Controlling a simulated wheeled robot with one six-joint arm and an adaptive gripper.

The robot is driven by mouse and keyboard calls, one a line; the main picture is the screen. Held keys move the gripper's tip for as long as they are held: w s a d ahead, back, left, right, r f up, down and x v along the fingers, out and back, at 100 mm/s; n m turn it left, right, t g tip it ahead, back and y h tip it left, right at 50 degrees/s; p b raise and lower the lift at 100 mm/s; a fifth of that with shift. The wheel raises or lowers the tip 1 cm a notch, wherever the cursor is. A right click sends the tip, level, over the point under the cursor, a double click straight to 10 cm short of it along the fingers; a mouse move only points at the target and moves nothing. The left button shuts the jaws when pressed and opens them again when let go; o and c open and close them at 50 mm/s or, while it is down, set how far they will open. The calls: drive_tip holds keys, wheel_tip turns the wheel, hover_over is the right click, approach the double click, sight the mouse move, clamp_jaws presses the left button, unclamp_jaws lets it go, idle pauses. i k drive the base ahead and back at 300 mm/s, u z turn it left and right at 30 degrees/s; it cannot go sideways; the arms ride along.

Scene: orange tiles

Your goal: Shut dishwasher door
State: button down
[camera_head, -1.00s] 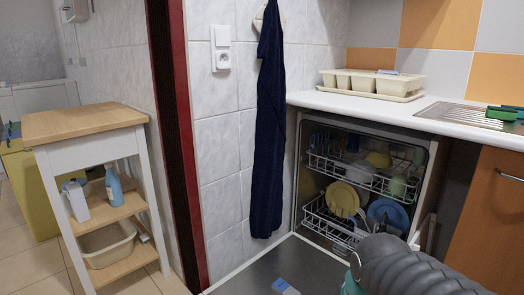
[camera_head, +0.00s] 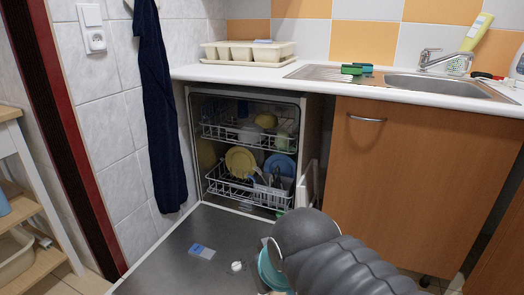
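The dishwasher (camera_head: 190,140) stands open under the white counter, left of a wooden cabinet. Its door (camera_head: 165,258) is folded down flat in front of it, with its dark inner face up. A blue and white packet or label (camera_head: 202,252) and a small white cap (camera_head: 237,266) show on that face. Inside are an upper rack (camera_head: 225,135) and a lower rack (camera_head: 225,188) with plates and cups. My grey arm reaches in from the bottom right, over the right part of the door. My gripper's fingers are hidden behind the arm or out of view.
The wooden cabinet (camera_head: 400,190) with a metal handle is right of the dishwasher. A sink (camera_head: 440,87) and a cutlery tray (camera_head: 250,52) are on the counter. A dark blue towel (camera_head: 160,120) hangs on the tiled wall. A shelf trolley (camera_head: 20,215) stands at far left.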

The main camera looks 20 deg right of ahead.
sight(228, 236)
drive_tip(key=k, duration=0.2)
drive_tip(key=z, duration=1.2)
drive_tip(key=i, duration=0.5)
drive_tip(key=u, duration=0.65)
